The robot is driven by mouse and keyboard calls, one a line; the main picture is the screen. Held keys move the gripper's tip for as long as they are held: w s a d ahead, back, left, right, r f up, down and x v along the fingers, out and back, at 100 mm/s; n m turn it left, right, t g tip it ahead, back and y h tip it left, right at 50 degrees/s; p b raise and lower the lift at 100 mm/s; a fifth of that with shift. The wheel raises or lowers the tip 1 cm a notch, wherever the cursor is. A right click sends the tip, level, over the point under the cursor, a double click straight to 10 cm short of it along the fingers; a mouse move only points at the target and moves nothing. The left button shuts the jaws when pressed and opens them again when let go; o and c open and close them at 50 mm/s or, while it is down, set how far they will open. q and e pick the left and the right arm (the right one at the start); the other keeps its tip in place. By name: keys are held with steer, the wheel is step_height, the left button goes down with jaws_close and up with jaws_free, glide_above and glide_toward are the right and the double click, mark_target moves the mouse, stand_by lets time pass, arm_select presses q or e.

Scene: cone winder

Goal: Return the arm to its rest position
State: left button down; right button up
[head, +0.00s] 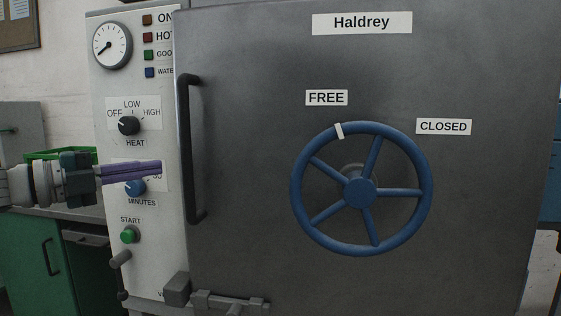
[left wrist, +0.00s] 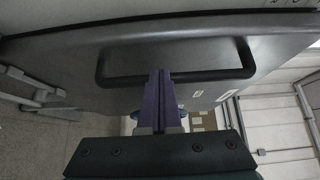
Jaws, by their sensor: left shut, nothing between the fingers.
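My left gripper (head: 160,167) comes in from the left in the head view, with its purple fingers shut and empty. In the left wrist view the shut purple fingers (left wrist: 162,78) point toward the black door handle (left wrist: 247,55). I cannot tell how far apart they are. The large grey door (head: 250,150) is marked Haldrey. My right gripper is in neither view.
The door carries a blue handwheel (head: 360,192), its white mark near the FREE label (head: 326,98). The black handle (head: 186,150) stands out along the door's left edge. A heat knob (head: 129,125) and green start button (head: 130,234) are on the panel. A green cabinet (head: 30,260) stands at left.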

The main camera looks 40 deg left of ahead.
arm_select(q)
steer(key=s+a+b, duration=0.3)
steer(key=s+a, duration=0.1)
steer(key=a, duration=0.2)
steer(key=w+d+f+n+g+y+p, duration=0.1)
steer(key=d+f+n+g+y+p, duration=0.5)
steer(key=d+f+n+p, duration=0.65)
steer(key=s+d+r+n+g+h+p, duration=0.1)
steer(key=s+d+r+n+g+p, duration=0.25)
steer(key=s+d, duration=0.65)
steer(key=s+d+r+n+g+h+p, duration=0.15)
steer(key=s+d+r+g, duration=0.35)
steer(key=d, duration=0.8)
steer(key=w+d+p+v, duration=0.1)
steer(key=w+p+v, duration=0.1)
steer(key=p+v, duration=1)
steer(key=w+r+p+v, duration=0.1)
steer(key=w+p+v, duration=0.2)
steer(key=p+v, duration=0.9)
steer(key=w+d+r+p+v, duration=0.1)
steer(key=w+p+v, duration=0.1)
steer(key=p+v, duration=1)
steer(key=shift+w+d+r+n+p, duration=0.15)
steer(key=shift+d+r+n+p, duration=0.25)
steer(key=shift+p, duration=0.8)
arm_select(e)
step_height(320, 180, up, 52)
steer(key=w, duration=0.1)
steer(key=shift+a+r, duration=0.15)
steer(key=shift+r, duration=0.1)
